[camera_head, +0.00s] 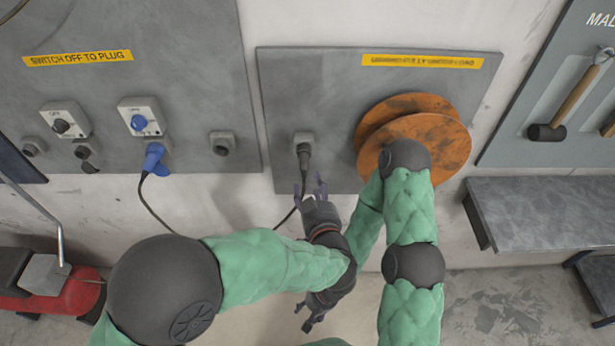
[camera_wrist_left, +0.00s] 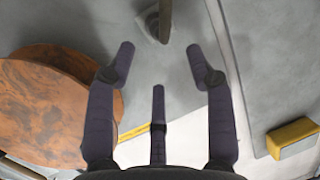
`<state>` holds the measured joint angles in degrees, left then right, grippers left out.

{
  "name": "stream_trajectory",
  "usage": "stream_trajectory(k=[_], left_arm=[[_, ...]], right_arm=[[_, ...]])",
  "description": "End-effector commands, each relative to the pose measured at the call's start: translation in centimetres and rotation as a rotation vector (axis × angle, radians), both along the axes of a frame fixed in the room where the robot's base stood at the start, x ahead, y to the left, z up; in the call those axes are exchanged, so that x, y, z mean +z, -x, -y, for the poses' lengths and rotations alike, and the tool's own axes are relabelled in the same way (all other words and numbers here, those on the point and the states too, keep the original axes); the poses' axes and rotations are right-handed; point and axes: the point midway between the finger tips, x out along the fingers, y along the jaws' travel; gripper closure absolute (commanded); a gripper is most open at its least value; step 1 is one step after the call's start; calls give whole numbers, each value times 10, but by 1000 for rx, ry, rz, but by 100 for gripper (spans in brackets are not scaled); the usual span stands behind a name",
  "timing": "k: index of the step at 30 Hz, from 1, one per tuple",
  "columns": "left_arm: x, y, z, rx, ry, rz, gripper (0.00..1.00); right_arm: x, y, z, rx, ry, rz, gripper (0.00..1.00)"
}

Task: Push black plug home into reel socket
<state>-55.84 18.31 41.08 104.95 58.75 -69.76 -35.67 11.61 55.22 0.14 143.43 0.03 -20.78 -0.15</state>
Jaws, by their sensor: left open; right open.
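The black plug (camera_head: 304,155) is at the grey reel socket (camera_head: 303,138) on the panel left of the orange reel (camera_head: 437,138). Its cable hangs down. I cannot tell how deep it sits. My left gripper (camera_head: 312,185) is open, just below the plug and apart from it. In the left wrist view, the left gripper (camera_wrist_left: 160,62) has its fingers spread and empty; the plug (camera_wrist_left: 165,20) and socket (camera_wrist_left: 150,20) show beyond them at the top edge. My right gripper (camera_head: 305,318) is open and empty, low in the head view, partly hidden by my arms.
A blue plug (camera_head: 153,158) sits in a switched socket (camera_head: 141,118) on the left panel, with other sockets beside it. A grey bench (camera_head: 545,205) stands right, under a hammer board (camera_head: 558,100). A red machine (camera_head: 60,295) stands lower left.

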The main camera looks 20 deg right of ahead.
Motion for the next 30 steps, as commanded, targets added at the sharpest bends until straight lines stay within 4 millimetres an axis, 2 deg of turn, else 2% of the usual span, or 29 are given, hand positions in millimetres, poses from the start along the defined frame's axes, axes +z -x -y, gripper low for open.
stream_trajectory(k=[3, 9, 30], left_arm=[[4, 19, -1, -2, 1, 2, 46], [7, 34, -3, -1, 0, 2, 46], [7, 36, -3, 1, 0, 1, 46]], right_arm=[[0, 0, 0, 0, 0, 0, 44], [0, 0, 0, 0, 0, 0, 44], [0, 0, 0, 0, 0, 0, 44]])
